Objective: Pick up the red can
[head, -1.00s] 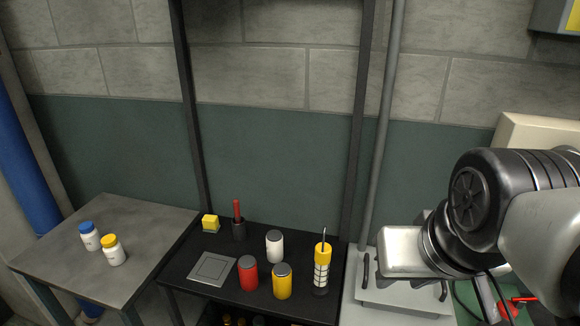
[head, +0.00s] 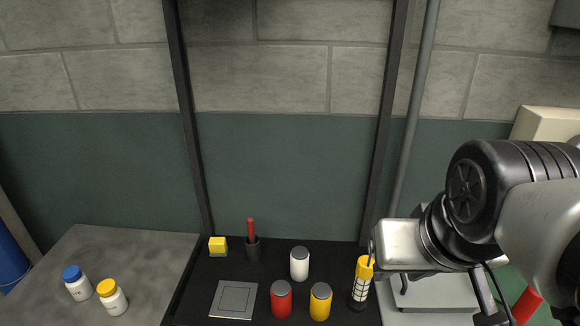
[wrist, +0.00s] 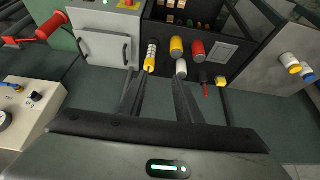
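The red can (head: 281,300) with a grey lid stands upright on the black shelf table (head: 195,280), left of the yellow can (head: 320,302) and in front of the white can (head: 299,264). In the wrist view, the red can (wrist: 197,50) shows beyond my fingers, up and to their right. My gripper (wrist: 160,86) has its two dark fingers apart, with nothing held between them. It is well away from the can. In the head view my arm is at the right.
A yellow caged lamp (head: 361,284) stands right of the cans. A cup with a red-handled tool (head: 252,245), a yellow block (head: 218,246) and a square grey plate (head: 234,300) are to the left. Two white bottles stand on the grey table (head: 150,265). Dark uprights (head: 187,120) rise behind.

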